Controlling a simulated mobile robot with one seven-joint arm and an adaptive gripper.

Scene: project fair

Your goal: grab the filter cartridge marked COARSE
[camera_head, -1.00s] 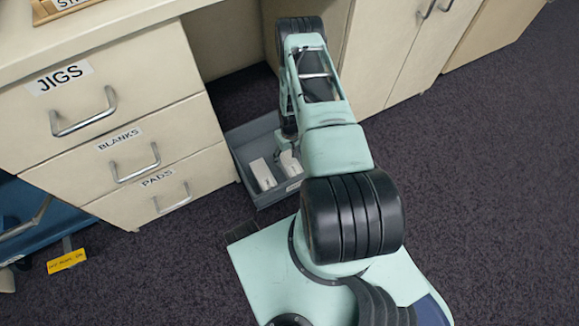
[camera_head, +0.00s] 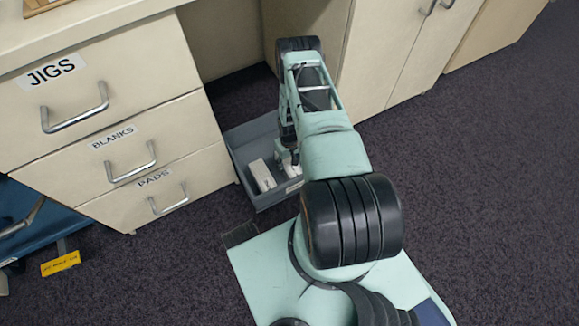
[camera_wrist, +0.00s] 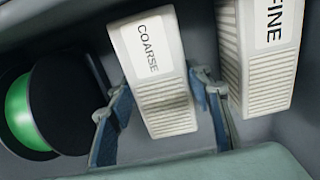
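The filter cartridge marked COARSE (camera_wrist: 155,75) is a white ribbed block with a label, in the middle of the wrist view. My gripper (camera_wrist: 163,105) is open, with one finger on each side of it. A narrow gap seems to show beside each finger. A second white cartridge marked FINE (camera_wrist: 262,50) stands close by on the right, next to the right finger. In the head view my gripper (camera_head: 289,158) is down in a grey tray (camera_head: 274,200) at the right cartridge, which it partly hides. The other cartridge (camera_head: 262,175) lies to the left.
A black round thing with a green centre (camera_wrist: 22,110) sits left of the fingers in the wrist view. The tray stands on dark carpet, between a drawer unit (camera_head: 120,130) and a cabinet (camera_head: 385,60). A yellow tag (camera_head: 60,264) is at the lower left.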

